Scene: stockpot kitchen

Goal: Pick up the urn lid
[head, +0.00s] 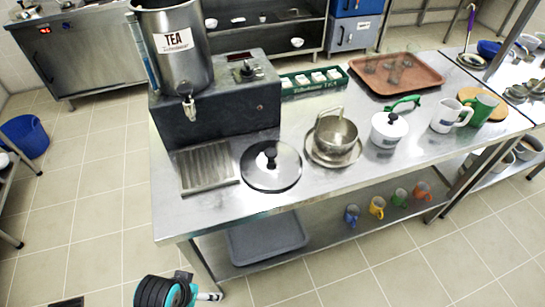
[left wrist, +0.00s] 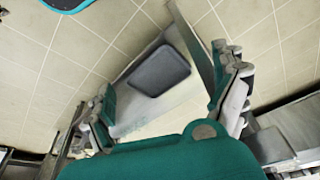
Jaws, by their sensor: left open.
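The urn lid (head: 271,160), a dark flat disc with a pale rim and a black knob, lies on the steel table in front of the tea urn (head: 176,50), right of a drip grille. My left gripper (head: 207,295) is low at the bottom edge of the head view, in front of the table and apart from the lid. In the left wrist view the left gripper (left wrist: 165,85) has its fingers spread wide with nothing between them. The lid cannot be made out in that view. My right gripper is not in view.
The steel table (head: 225,210) has its front edge between my left gripper and the lid. A metal pot on a saucer (head: 335,138) stands right of the lid. A grey tray (head: 266,240) and several mugs are on the lower shelf.

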